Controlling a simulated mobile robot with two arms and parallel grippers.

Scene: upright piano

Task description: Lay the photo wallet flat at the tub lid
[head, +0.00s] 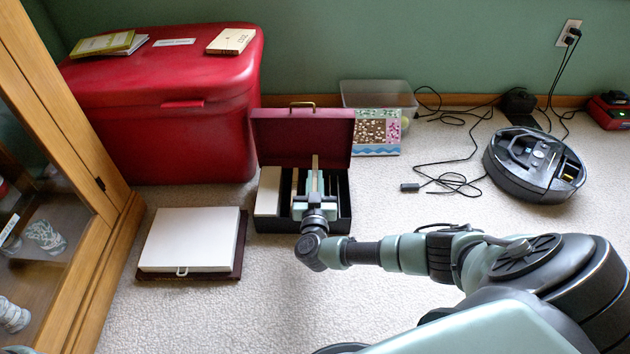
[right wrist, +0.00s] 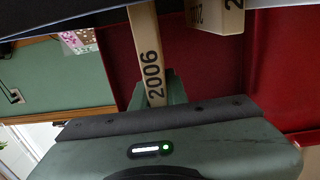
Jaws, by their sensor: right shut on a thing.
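The photo wallet (head: 315,163) is a narrow cream piece with 2006 on its edge, upright in the open dark red case (head: 302,138). Its 2006 edge shows in the right wrist view (right wrist: 149,48). My right gripper (head: 315,186) is over the case, shut on this wallet. The wallet's lower part is hidden in the case. The red tub lid (head: 150,72) is at the back left. A cream wallet (head: 231,41) lies flat at its right end, a small white label (head: 174,42) is in the middle, and booklets (head: 108,43) lie at the left. My left gripper is not in view.
Another cream wallet (head: 268,192) stands in the case's left part. A white flat box (head: 190,240) on a brown base lies left of the case. A clear bin (head: 380,95) stands behind right, a robot vacuum (head: 535,165) and cables further right. A wooden cabinet (head: 85,130) edges the left.

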